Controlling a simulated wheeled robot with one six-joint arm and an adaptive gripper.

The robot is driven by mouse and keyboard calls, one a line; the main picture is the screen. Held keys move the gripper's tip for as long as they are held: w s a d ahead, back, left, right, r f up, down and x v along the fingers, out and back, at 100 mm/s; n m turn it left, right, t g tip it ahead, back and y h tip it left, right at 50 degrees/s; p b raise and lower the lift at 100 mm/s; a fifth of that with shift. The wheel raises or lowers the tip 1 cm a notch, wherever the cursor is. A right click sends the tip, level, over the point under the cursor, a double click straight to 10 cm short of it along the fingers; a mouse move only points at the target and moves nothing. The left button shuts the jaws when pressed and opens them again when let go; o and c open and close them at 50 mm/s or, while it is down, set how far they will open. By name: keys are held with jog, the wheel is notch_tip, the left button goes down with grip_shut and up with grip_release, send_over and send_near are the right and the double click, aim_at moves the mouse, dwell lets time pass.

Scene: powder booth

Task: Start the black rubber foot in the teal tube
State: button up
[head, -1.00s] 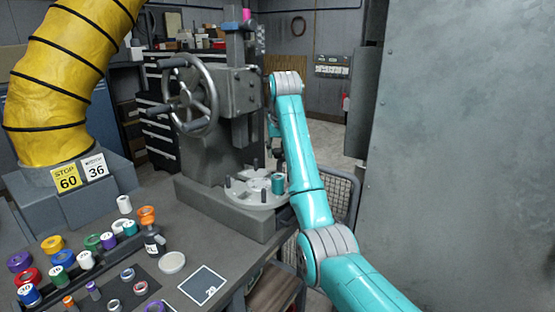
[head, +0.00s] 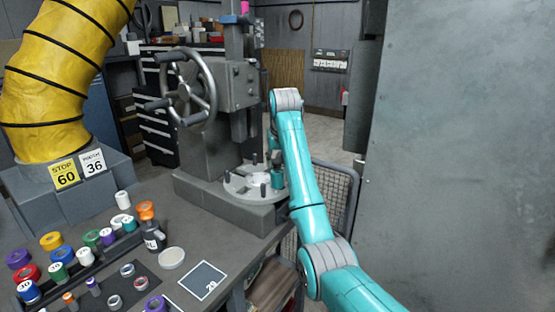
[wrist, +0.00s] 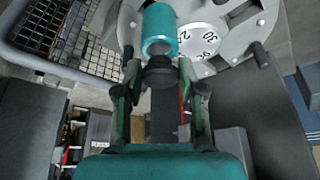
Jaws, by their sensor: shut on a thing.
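The teal tube (head: 277,178) stands on the round grey plate (head: 245,193) of the press, at its right side. In the wrist view the tube (wrist: 159,27) is at the top, its open end towards my gripper. My gripper (wrist: 160,76) is shut on the black rubber foot (wrist: 159,72), which sits between the fingertips. The foot is right at the tube's open end and lined up with it from side to side. I cannot tell whether it touches or has entered the rim. In the head view the foot is too small to make out.
The press with its handwheel (head: 190,88) stands behind the plate, and dark pegs (head: 227,177) rise from the plate. A wire mesh basket (head: 335,195) is at the right. Coloured rolls and rings cover the bench at the left. A large grey panel (head: 465,150) fills the right.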

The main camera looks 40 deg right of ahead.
jog(key=shift+f, duration=0.85)
dwell(0.4)
jog(key=o, duration=1)
